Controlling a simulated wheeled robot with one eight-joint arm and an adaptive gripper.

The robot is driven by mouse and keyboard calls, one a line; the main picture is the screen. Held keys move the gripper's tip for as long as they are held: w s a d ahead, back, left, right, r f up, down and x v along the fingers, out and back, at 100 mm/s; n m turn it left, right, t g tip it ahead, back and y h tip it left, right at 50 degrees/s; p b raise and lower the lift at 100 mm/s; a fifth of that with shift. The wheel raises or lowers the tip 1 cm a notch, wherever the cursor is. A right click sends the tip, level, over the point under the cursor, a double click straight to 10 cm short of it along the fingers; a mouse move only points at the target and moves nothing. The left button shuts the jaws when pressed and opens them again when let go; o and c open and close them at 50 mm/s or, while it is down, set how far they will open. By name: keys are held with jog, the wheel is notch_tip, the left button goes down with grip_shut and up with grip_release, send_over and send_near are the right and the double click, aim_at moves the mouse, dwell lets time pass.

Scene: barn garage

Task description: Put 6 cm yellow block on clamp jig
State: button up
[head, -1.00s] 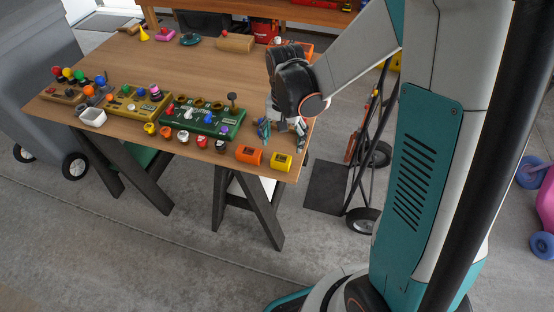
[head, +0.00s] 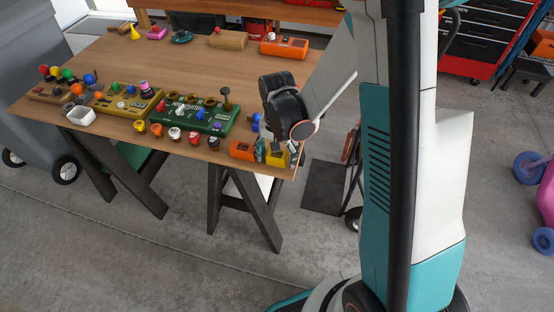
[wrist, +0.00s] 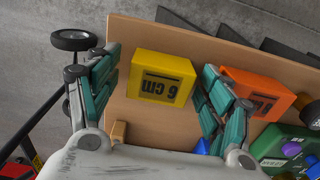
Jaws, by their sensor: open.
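The yellow block marked "6 cm" (head: 277,158) stands near the front right corner of the table. My gripper (head: 277,150) is lowered over it, pointing down. In the wrist view, my open gripper (wrist: 157,92) has one finger on each side of the yellow block (wrist: 162,78), with a gap showing on both sides. It holds nothing. I cannot tell for sure which thing is the clamp jig; an orange-red device (head: 284,47) lies at the back right of the table.
An orange block (head: 242,150) sits just left of the yellow one, close to one finger; it also shows in the wrist view (wrist: 262,92). A green board (head: 190,118) with knobs and several small jars are farther left. The table's middle (head: 150,65) is clear.

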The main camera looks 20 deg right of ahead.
jog(key=c, duration=1.2)
jog(key=shift+c, duration=0.2)
jog(key=shift+r, duration=0.1)
notch_tip(320, 180, up, 20)
jog(key=p, duration=0.7)
jog(key=n, duration=0.6)
send_near(277, 154)
jog(key=w, duration=0.2)
jog(key=shift+w+f, duration=0.2)
jog(key=shift+w, duration=0.15)
jog(key=shift+f+n, duration=0.5)
jog(key=shift+n, duration=0.1)
